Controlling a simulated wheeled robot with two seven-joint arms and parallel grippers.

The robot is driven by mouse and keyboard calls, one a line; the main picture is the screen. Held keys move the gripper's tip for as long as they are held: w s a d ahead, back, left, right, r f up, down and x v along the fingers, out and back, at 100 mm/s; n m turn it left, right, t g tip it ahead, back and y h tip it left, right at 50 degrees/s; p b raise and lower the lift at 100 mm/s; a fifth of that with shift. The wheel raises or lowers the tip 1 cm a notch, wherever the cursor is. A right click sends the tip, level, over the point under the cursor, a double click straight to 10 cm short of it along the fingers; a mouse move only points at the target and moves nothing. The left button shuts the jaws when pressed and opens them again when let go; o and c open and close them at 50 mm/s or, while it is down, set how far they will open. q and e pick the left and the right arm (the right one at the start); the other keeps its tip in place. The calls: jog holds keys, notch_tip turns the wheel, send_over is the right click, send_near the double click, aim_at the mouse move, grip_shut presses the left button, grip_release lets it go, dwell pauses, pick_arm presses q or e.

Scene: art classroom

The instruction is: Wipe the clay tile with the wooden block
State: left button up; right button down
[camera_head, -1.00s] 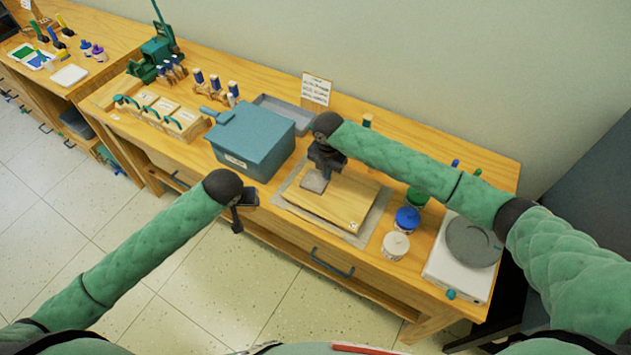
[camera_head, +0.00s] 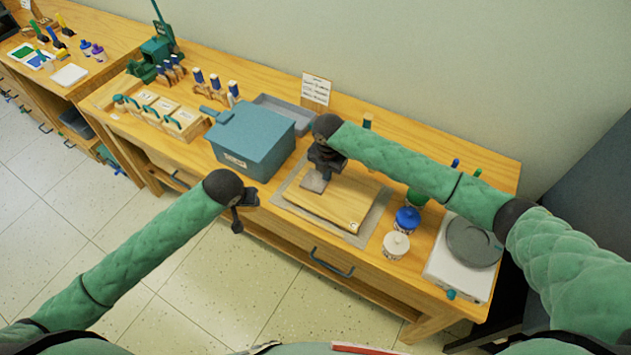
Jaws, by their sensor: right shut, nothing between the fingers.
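A small flat grey-brown piece (camera_head: 314,182), which looks like the clay tile, lies on a wooden board (camera_head: 345,208) on a grey mat. My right gripper (camera_head: 322,168) points down right over this piece and is shut with nothing between its fingers. It covers part of the piece, and I cannot tell whether the fingertips touch it. I cannot make out the wooden block for certain. My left gripper (camera_head: 243,208) hangs in front of the table's front edge, left of the board, apart from everything; its finger opening is unclear.
A blue-grey lidded box (camera_head: 252,138) stands left of the board, with a grey tray (camera_head: 283,112) behind it. A blue-lidded jar (camera_head: 407,219) and a white-lidded jar (camera_head: 396,244) stand to the right, beside a white device with a round grey plate (camera_head: 473,242).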

pick_arm(q)
jog(key=shift+f, duration=0.1)
pick_arm(e)
jog(key=shift+f, duration=0.2)
pick_arm(q)
jog(key=shift+r+p, duration=2.4)
jog(key=shift+r, duration=0.1)
pick_arm(e)
jog(key=shift+r, duration=3.05)
pick_arm(q)
jog(key=shift+f, duration=0.2)
jog(key=shift+f+b, duration=0.2)
jog(key=shift+b, duration=0.15)
pick_arm(e)
jog(key=shift+r, duration=0.35)
pick_arm(q)
notch_tip(320, 180, down, 4)
jog(key=b, duration=0.4)
jog(key=shift+f, duration=0.2)
pick_arm(e)
notch_tip(320, 180, up, 11)
